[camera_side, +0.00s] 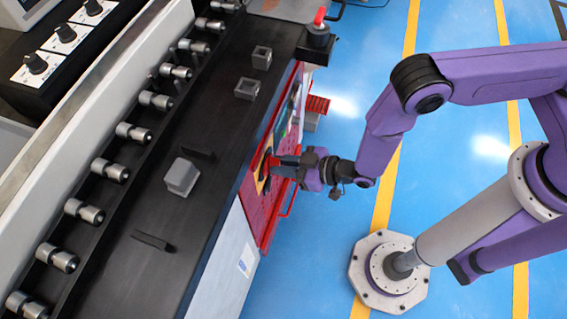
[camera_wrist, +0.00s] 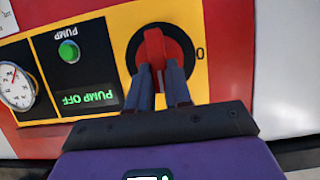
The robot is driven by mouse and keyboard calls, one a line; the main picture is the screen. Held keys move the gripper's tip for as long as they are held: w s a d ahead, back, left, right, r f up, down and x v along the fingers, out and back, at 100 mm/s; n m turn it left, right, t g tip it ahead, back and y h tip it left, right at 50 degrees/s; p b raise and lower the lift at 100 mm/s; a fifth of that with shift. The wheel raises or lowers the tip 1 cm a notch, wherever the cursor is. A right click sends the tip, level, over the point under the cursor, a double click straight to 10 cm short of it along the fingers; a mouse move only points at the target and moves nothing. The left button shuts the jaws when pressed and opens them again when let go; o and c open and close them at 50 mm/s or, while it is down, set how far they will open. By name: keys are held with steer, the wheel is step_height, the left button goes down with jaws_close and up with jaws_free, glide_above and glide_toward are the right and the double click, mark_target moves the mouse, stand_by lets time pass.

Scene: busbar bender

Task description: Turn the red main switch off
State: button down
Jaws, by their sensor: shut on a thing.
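The red main switch (camera_wrist: 155,45) is a red handle on a round black dial, set on a yellow plate. In the wrist view its handle stands roughly upright in the picture, and a "0" mark shows to the right of the dial. My gripper (camera_wrist: 162,75) has its two fingers on either side of the handle's lower end and is shut on it. In the side view my gripper (camera_side: 278,163) reaches the machine's front panel from the right, with the yellow plate (camera_side: 262,172) just beyond it. The handle is mostly hidden there.
A red rail (camera_side: 287,205) runs beside the panel. The blue floor (camera_side: 310,260) nearby is open.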

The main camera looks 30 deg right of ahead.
steer(key=shift+s+a, duration=0.1)
steer(key=shift+s, duration=0.05)
steer(key=shift+s+a+f+n+t+h, duration=0.2)
steer(key=shift+f+n+t+h, duration=0.2)
steer(key=shift+n+t, duration=1.3)
steer(key=shift+s+a+f+n+t+h, duration=0.2)
steer(key=shift+n+t+h, duration=0.35)
steer(key=shift+n, duration=2.2)
steer(key=shift+s+a+f+n+t+h, duration=0.2)
steer(key=shift+f+n+t+h, duration=0.2)
steer(key=shift+n+t, duration=1.35)
steer(key=shift+n+g, duration=0.5)
steer(key=shift+n, duration=0.1)
steer(key=c, duration=1)
jaws_free()
steer(key=shift+c, duration=0.2)
steer(key=v, duration=1.2)
